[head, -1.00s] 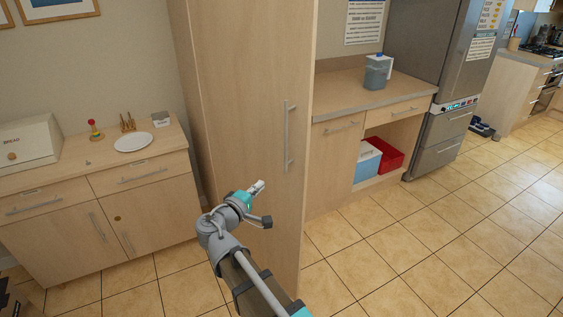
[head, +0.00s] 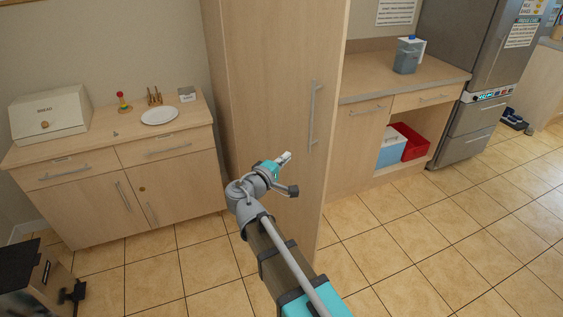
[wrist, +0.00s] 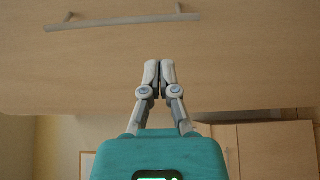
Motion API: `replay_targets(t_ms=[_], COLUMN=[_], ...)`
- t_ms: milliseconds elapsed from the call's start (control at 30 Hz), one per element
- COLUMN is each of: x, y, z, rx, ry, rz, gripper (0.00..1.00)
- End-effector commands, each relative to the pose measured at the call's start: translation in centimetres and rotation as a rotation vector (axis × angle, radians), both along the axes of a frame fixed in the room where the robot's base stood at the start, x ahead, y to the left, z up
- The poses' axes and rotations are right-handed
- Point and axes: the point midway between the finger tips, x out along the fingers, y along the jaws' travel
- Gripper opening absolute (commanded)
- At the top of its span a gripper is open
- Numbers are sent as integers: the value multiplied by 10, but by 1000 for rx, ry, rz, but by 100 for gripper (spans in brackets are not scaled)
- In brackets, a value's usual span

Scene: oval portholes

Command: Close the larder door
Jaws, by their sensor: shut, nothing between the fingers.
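The larder is a tall pale wood cabinet. Its door (head: 285,80) fills the front in the head view and has a vertical metal bar handle (head: 313,115) near its right edge. I see no clear gap at the door's edges, but cannot tell whether it is fully shut. My gripper (head: 287,156) is in front of the door, below and left of the handle. In the wrist view my gripper (wrist: 158,66) has its fingers together and empty, with the door (wrist: 230,60) behind them and the handle (wrist: 120,21) beyond the tips. Whether the fingertips touch the door is unclear.
Left of the larder, a low cabinet (head: 75,190) holds a bread box (head: 50,113) and a white plate (head: 159,116). A dark bin (head: 30,280) stands at the lower left. On the right are a counter (head: 370,80) and a fridge (head: 445,50).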

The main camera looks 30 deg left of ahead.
Motion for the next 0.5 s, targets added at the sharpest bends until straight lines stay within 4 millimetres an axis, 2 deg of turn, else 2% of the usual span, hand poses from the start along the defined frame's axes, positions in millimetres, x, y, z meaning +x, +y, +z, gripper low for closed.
replay_targets(t_ms=[500], x=[78], y=[-11], z=[0], rx=[0], ry=[0], rz=[-3], gripper=[0])
